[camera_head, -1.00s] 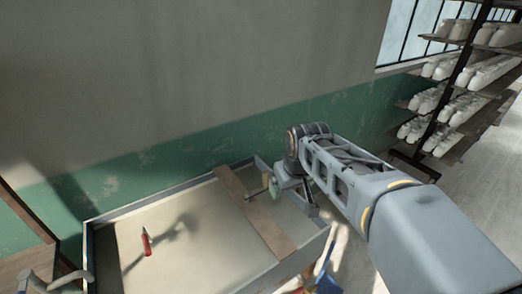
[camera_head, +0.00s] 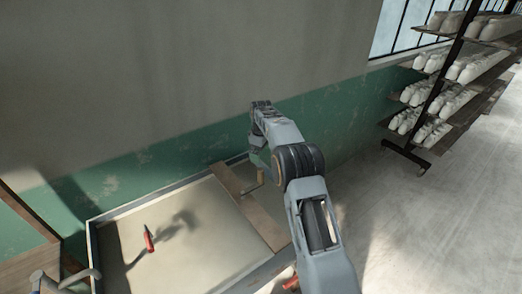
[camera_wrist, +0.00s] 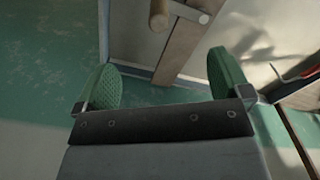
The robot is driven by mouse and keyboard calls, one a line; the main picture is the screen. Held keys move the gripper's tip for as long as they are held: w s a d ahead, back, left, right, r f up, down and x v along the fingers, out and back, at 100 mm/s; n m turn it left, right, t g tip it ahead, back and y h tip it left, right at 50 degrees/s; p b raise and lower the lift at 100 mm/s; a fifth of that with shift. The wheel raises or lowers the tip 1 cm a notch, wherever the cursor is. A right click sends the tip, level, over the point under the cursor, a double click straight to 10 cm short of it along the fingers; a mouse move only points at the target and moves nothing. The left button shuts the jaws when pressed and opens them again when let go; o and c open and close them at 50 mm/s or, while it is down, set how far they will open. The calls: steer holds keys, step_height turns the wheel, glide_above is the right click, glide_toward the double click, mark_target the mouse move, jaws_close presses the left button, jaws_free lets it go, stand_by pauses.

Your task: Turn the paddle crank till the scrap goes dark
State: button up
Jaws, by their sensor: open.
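The crank's wooden handle (camera_head: 260,178) stands up at the plank (camera_head: 245,205) across the right part of a shallow trough (camera_head: 140,202). The wrist view shows the round wooden handle (camera_wrist: 159,14) at the top edge, with a pale metal end (camera_wrist: 203,18) beside it. The trough holds an even, pale beige surface (camera_head: 200,235), which I take to be the scrap; it looks light. My gripper (camera_head: 257,153) is at the wall side of the crank. Its green-padded fingers (camera_wrist: 163,78) are spread and empty, apart from the handle. The paddle is hidden.
A red-handled tool (camera_head: 150,239) is at the trough's left part, casting a long shadow. The green and grey wall (camera_head: 180,155) is close behind my gripper. Racks of white pieces (camera_head: 440,95) stand at the right. Open floor (camera_head: 410,220) lies right of my arm.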

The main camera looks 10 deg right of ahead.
mark_target(260, 169)
steer(key=shift+w+f, duration=0.2)
steer(key=shift+f, duration=0.55)
step_height(260, 169, down, 11)
steer(key=b, duration=0.7)
steer(key=c, duration=1.4)
steer(key=shift+w+r, duration=0.1)
steer(key=shift+r, duration=0.05)
